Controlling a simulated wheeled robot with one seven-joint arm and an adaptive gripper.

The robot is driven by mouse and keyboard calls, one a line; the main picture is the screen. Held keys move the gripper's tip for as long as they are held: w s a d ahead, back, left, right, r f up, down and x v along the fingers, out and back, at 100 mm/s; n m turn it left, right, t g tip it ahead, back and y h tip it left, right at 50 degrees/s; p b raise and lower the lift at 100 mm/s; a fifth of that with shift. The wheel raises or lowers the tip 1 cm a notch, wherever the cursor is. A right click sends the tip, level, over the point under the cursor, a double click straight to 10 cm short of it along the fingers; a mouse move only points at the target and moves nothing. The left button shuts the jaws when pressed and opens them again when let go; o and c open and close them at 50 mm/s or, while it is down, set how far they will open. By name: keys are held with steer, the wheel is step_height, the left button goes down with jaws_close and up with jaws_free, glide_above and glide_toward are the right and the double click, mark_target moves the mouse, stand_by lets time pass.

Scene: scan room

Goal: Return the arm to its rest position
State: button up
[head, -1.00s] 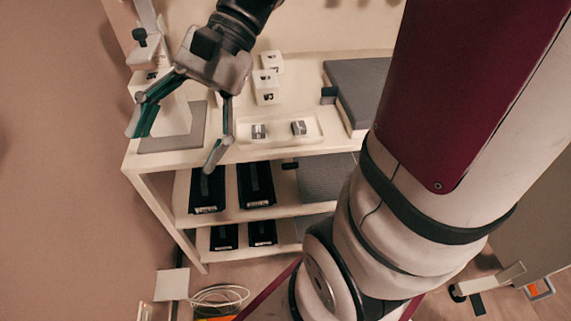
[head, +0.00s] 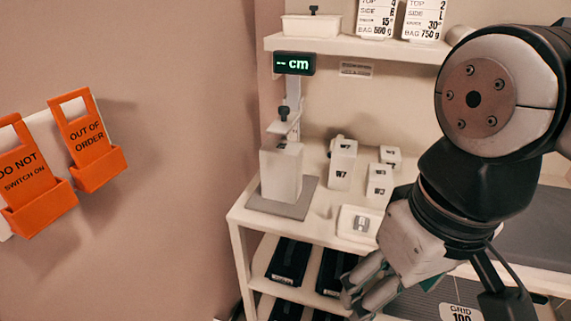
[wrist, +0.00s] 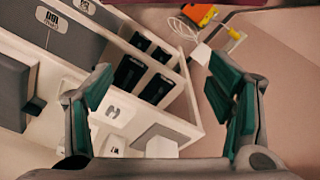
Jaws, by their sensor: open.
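My gripper (head: 366,290) is at the lower right of the head view, in front of the shelf unit and pointing down and to the left. My arm comes in from the right edge above it. In the wrist view my gripper (wrist: 165,105) shows its two green-padded fingers spread wide apart. Nothing is held between them. The shelf unit (wrist: 190,125) lies beyond the fingers, apart from them.
The shelf unit's top (head: 318,228) carries a white block (head: 281,172) on a grey plate, W7 boxes (head: 342,163) and a small tray (head: 350,233). Black cases (head: 288,262) stand below. Orange sign holders (head: 88,143) hang on the left wall. The space before that wall looks clear.

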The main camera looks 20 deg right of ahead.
stand_by(0.4)
step_height(320, 180, up, 17)
steer(key=t+p, duration=0.3)
steer(key=p, duration=1.2)
